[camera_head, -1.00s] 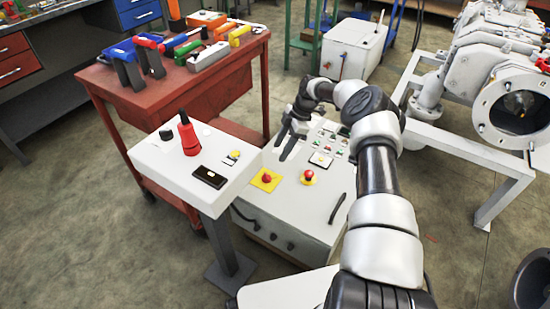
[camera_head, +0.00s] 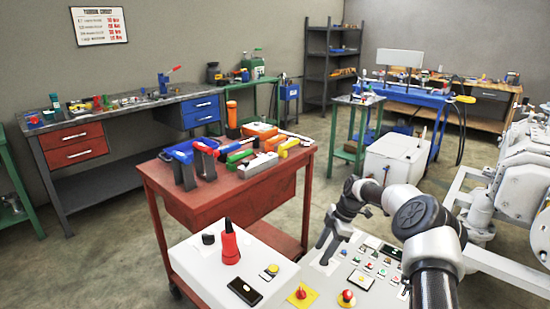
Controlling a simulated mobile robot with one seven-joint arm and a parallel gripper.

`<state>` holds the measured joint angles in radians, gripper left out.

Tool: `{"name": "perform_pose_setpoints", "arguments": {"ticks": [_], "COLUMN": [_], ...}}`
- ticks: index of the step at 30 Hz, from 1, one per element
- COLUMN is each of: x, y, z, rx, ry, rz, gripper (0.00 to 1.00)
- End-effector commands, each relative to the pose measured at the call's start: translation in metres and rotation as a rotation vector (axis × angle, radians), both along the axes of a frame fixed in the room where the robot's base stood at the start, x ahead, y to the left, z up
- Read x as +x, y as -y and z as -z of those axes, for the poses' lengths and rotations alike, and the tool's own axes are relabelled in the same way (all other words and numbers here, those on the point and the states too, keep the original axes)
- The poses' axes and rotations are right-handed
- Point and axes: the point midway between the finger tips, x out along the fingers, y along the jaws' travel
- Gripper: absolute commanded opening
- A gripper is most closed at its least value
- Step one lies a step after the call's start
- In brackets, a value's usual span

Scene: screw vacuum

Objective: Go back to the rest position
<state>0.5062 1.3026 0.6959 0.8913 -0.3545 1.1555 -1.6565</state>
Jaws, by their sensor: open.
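My gripper (camera_head: 326,250) hangs at the end of my black and white arm, at the lower right of the head view. Its dark fingers point down and look apart, with nothing seen between them. It appears in front of the back left part of a white control panel (camera_head: 377,285); I cannot tell how high above the panel it is. My arm bends from the lower right edge and hides part of the panel's right side.
The panel carries a red knob (camera_head: 347,297) and several small buttons. A white stand (camera_head: 200,258) with a red device (camera_head: 230,243) is to its left. Behind are a red tool cart (camera_head: 215,206) and a white box (camera_head: 399,158). White machinery (camera_head: 520,185) stands at right.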

Motion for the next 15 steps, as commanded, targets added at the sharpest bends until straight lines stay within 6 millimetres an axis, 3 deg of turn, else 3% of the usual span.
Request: {"name": "perform_pose_setpoints", "arguments": {"ticks": [1,8,15], "x": [0.001,-0.023,-0.075], "y": [-0.009,-0.044,-0.064], "z": [-0.024,-0.123,-0.212], "rx": [-0.028,-0.170,-0.291], "ry": [0.006,0.002,0.029], "rz": [0.003,0.122,0.332], "gripper": [0.50,0.50,0.50]}}
